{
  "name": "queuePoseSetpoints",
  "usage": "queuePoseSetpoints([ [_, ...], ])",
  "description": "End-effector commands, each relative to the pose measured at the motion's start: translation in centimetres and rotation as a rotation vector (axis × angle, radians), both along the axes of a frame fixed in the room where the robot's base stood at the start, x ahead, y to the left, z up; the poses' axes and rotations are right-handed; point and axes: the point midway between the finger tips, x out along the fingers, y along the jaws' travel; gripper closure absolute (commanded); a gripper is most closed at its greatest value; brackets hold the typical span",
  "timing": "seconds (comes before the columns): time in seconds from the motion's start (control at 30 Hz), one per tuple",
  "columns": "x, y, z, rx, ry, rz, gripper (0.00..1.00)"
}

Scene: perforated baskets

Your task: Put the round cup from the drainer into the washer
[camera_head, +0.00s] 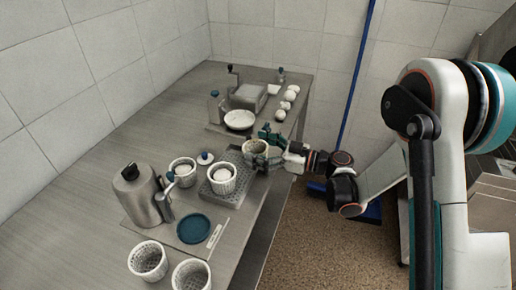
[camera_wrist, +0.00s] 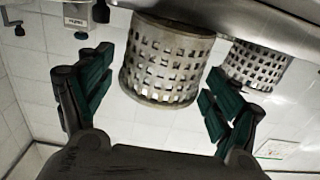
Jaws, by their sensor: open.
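A round perforated cup (camera_head: 253,147) is by the far end of the grey perforated drainer (camera_head: 232,197); whether it touches the drainer is unclear. My gripper (camera_head: 263,148) is open, with its teal fingers on either side of this cup. In the wrist view the cup (camera_wrist: 165,65) appears between the spread fingers of my gripper (camera_wrist: 158,80), with gaps on both sides. A second perforated cup (camera_head: 221,182) holding something white stands on the drainer. It likely shows at the right in the wrist view (camera_wrist: 258,66). I cannot identify the washer for sure.
A metal canister (camera_head: 140,195), another perforated cup (camera_head: 182,175) and a blue dish (camera_head: 194,229) stand left of the drainer. Two cups (camera_head: 148,261) are at the front. A white bowl (camera_head: 239,120) lies beyond. A steel unit (camera_head: 492,200) is at the right edge.

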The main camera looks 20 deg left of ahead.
Motion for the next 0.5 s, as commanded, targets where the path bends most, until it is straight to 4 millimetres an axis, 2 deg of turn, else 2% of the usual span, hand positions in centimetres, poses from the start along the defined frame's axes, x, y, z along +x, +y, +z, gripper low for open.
queuePoseSetpoints([
  [0.27, 0.0, 0.0, 1.0, 0.000, 0.000, 0.000, 0.17],
  [0.5, -0.2, -4.9, 1.0, 0.000, 0.000, -0.006, 0.17],
])
